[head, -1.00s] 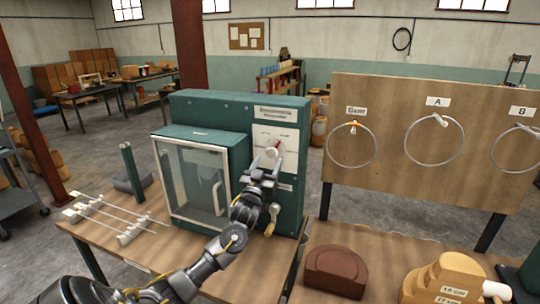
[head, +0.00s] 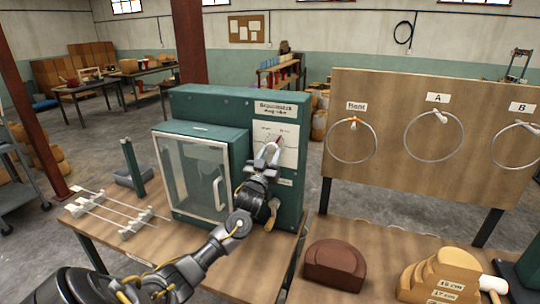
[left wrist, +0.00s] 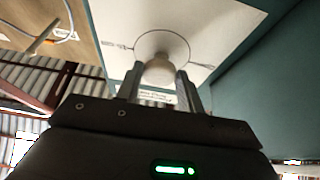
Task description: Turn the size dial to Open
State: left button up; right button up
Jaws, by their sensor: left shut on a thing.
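The green machine (head: 222,110) stands on the wooden table with a white dial panel (head: 288,150) on its upper right front. My left gripper (head: 268,154) is at this panel, its fingers shut on the size dial. In the left wrist view the pale round dial (left wrist: 162,68) sits between the two fingertips (left wrist: 158,88). A red mark shows at the dial's upper edge in the head view. Thin lines and small labels lie on the panel on both sides of the dial; I cannot read them. My right gripper is not in view.
A glazed door (head: 197,180) with a handle is on the machine's left. A crank knob (head: 272,213) is below my left gripper. Metal rods on white holders (head: 132,224) lie left. A board with wire rings (head: 434,135), a brown block (head: 335,265) and stepped wooden blocks (head: 440,275) are right.

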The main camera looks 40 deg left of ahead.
pick_arm(q)
jog(key=shift+n, duration=0.3)
